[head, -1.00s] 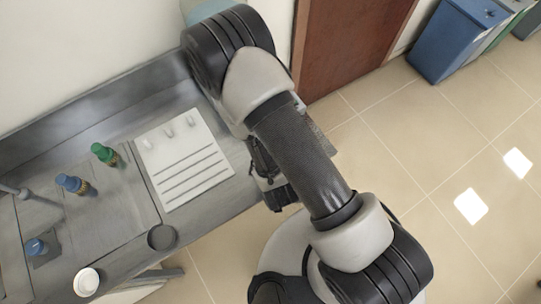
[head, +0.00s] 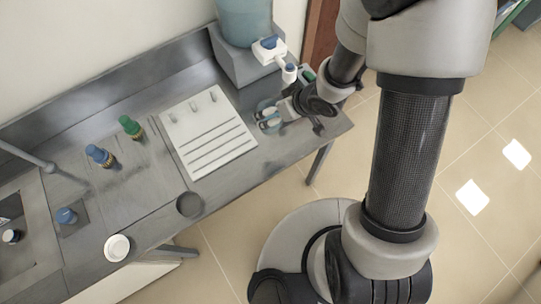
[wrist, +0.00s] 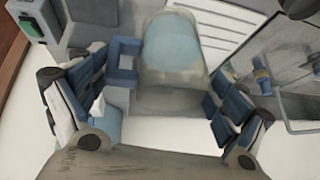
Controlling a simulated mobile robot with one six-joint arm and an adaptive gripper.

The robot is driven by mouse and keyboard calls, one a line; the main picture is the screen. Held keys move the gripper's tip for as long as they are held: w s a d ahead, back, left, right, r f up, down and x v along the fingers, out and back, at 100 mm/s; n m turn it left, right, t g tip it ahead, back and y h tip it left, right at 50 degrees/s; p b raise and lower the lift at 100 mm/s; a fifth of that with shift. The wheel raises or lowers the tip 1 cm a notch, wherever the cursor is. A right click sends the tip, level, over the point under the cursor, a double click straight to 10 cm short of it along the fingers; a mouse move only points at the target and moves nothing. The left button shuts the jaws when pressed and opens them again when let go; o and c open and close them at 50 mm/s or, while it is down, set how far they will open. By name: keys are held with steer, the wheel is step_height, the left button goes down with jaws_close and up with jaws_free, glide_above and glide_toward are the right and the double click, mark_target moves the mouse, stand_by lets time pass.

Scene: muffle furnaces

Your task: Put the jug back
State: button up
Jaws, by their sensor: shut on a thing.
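A clear jug (head: 266,104) with a bluish tint is at the right end of the steel counter, below and in front of the water dispenser. My gripper (head: 270,119) is shut on it, and the fingers cover much of it. In the wrist view the see-through jug (wrist: 172,50), pale blue inside, shows between and beyond the blue-padded fingers of my gripper (wrist: 160,95). I cannot tell whether its base touches the counter.
The dispenser (head: 238,66) carries a large blue bottle (head: 245,20) and a blue-topped tap (head: 268,45). A white slotted tray (head: 208,140) lies left of my gripper. Green-capped (head: 131,128) and blue-capped (head: 100,156) bottles, a dark round piece (head: 189,204) and a white cup (head: 117,247) are farther left.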

steer(key=shift+w+d+r+n, duration=0.15)
steer(key=shift+d+r, duration=0.15)
steer(key=shift+d, duration=0.15)
steer(key=shift+d+r+n, duration=0.15)
steer(key=shift+d+r, duration=0.1)
steer(key=shift+d, duration=0.15)
step_height(320, 180, down, 20)
steer(key=b, duration=0.9)
steer(key=shift+r+b, duration=0.1)
steer(key=shift+b, duration=0.3)
steer(key=shift+f, duration=0.25)
steer(key=o, duration=1)
steer(key=shift+o, duration=0.2)
steer(key=shift+r, duration=0.1)
